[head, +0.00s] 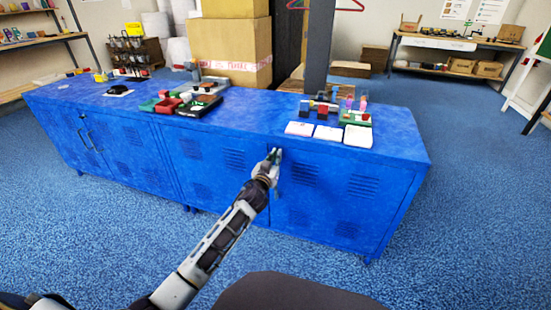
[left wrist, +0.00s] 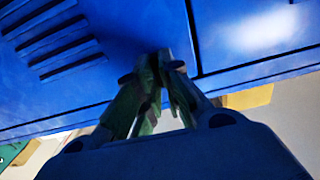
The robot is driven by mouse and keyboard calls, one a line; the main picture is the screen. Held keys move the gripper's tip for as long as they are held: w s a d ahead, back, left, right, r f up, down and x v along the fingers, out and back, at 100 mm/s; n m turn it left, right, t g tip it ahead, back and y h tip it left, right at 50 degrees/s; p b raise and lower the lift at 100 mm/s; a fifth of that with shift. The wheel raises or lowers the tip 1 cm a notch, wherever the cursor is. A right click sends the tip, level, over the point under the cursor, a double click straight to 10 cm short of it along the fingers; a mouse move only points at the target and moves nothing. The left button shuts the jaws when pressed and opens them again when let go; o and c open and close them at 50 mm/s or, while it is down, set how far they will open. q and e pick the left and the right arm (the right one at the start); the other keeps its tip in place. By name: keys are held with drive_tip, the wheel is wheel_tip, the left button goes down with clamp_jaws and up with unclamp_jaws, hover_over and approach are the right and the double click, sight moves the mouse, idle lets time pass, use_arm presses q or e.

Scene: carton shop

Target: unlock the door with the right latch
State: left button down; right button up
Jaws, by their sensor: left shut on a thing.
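The blue cabinet (head: 345,190) has louvred metal doors along its front. My left gripper (head: 273,157) reaches up to the cabinet front, just under the top edge, at the seam beside the right-hand door (head: 320,205). In the left wrist view its fingers (left wrist: 165,68) come together against the blue door (left wrist: 110,35), near the dark vertical seam. It is shut on the latch there, which is mostly hidden by the fingertips. The latch's turn cannot be made out. The door looks flush with the front. My right gripper is not in view.
White cards (head: 328,133), small parts and red and green trays (head: 168,105) lie on the cabinet top. A dark post (head: 319,45) and large cartons (head: 230,45) stand behind. The blue carpet (head: 470,210) to the right is clear.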

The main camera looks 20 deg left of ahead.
use_arm(q)
drive_tip(key=shift+r+m, duration=0.1)
drive_tip(key=shift+m, duration=0.2)
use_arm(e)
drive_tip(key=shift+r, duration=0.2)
use_arm(q)
drive_tip(key=m+p, duration=0.1)
drive_tip(key=m, duration=0.4)
drive_tip(key=m+p, duration=0.2)
drive_tip(key=m, duration=0.4)
drive_tip(key=d+m+p, duration=0.1)
drive_tip(key=m, duration=0.5)
drive_tip(key=shift+f+p, duration=0.3)
drive_tip(key=shift+p, duration=0.1)
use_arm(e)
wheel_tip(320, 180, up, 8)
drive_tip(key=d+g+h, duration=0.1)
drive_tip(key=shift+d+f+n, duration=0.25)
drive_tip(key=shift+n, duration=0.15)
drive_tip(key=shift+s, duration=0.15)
use_arm(q)
drive_tip(key=c, duration=1.7)
unclamp_jaws()
drive_tip(key=shift+o, duration=0.5)
drive_tip(key=shift+w+f, duration=0.1)
drive_tip(key=shift+f, duration=0.1)
